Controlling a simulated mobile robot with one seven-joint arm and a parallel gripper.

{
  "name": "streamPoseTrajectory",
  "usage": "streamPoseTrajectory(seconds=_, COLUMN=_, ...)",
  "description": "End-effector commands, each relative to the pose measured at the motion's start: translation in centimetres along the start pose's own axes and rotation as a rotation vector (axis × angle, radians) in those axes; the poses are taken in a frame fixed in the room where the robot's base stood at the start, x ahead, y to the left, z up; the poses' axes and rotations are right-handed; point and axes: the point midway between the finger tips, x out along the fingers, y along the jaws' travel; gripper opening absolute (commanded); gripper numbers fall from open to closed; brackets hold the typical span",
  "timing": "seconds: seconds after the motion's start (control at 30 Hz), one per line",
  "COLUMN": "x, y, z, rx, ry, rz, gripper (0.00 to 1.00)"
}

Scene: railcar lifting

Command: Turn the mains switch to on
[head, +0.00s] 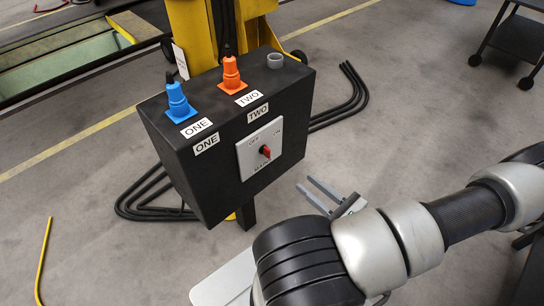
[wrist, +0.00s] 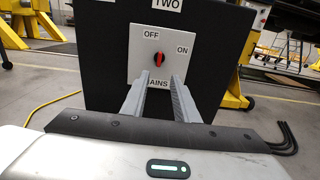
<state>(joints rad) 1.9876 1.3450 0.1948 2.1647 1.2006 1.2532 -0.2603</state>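The mains switch (head: 265,151) is a red knob on a pale square plate (head: 252,158) on the front of a black control box (head: 208,170). In the wrist view the red knob (wrist: 159,59) sits between the labels OFF, upper left, and ON, right. The knob looks roughly upright, with a light mark at its top pointing between the labels; I cannot tell its exact setting. My gripper (head: 318,192) is open and empty, apart from the box front. In the wrist view its two grey fingers (wrist: 160,80) point at the plate, just below the knob, one on each side.
A yellow column (head: 200,35) rises behind. Black cables (head: 150,195) lie on the floor around the box.

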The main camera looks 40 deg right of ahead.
Motion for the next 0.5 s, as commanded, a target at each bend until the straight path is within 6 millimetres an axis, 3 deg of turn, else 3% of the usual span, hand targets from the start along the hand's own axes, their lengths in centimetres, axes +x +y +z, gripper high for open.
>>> streamPoseTrajectory(seconds=0.5, x=11.1, y=0.2, z=-0.1, rx=0.001, ry=-0.001, rz=0.006, gripper=0.27)
